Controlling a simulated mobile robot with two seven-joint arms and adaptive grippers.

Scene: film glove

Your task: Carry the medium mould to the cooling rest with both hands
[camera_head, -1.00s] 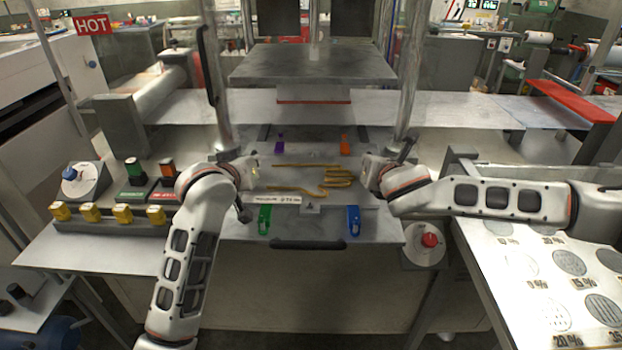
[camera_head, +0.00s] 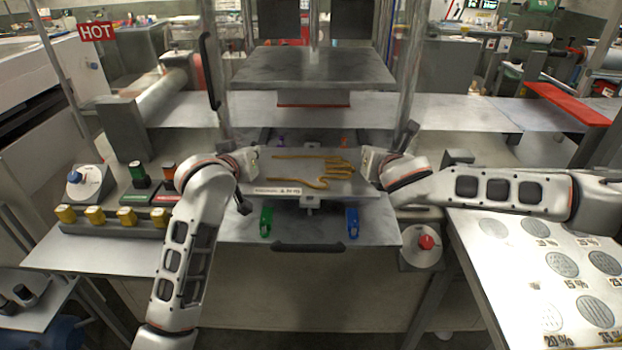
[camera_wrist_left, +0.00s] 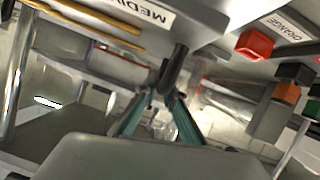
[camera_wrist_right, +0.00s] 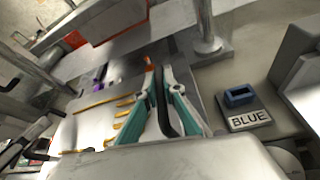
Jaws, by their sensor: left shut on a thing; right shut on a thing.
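The medium mould (camera_head: 297,169) is a flat grey plate with a yellow hand outline and a white label on its front edge. It is held roughly level just above the press bed (camera_head: 335,230). My left gripper (camera_head: 250,161) is shut on a dark handle at its left end, and the handle shows between the teal fingers in the left wrist view (camera_wrist_left: 160,95). My right gripper (camera_head: 371,163) is shut at its right end, on a dark handle in the right wrist view (camera_wrist_right: 162,95). I cannot pick out the cooling rest.
The press's upper plate (camera_head: 312,70) hangs behind and above the mould, between metal posts (camera_head: 400,80). Green (camera_head: 266,222) and blue (camera_head: 353,223) clips stand at the bed's front. Yellow knobs (camera_head: 95,214) are at left, a red button (camera_head: 426,242) and marked table (camera_head: 520,262) at right.

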